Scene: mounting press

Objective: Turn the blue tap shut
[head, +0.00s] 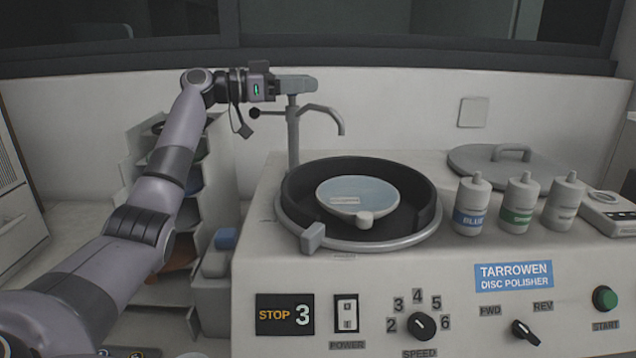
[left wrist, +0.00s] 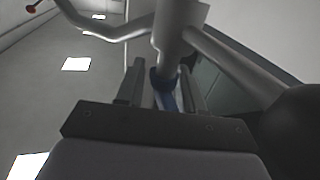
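The grey tap post (head: 293,140) rises behind the polisher bowl, with a curved spout (head: 335,112) to the right and a dark-knobbed lever (head: 255,113) to the left. My left gripper (head: 296,85) is level at the top of the post, its fingers pointing right. No blue part of the tap shows in the head view; the gripper covers the top. In the left wrist view, a blue tap part (left wrist: 165,98) below the grey pipe lies between the two fingers (left wrist: 160,88). The fingers are apart, with a narrow gap beside the blue part; contact is unclear. My right gripper is out of view.
The bowl (head: 430,232) holds a pale disc (head: 375,190). Several bottles (head: 472,205) and a round lid (head: 500,168) stand to the right. Speed, power and start controls line the front panel. The wall (head: 400,100) is close behind the tap.

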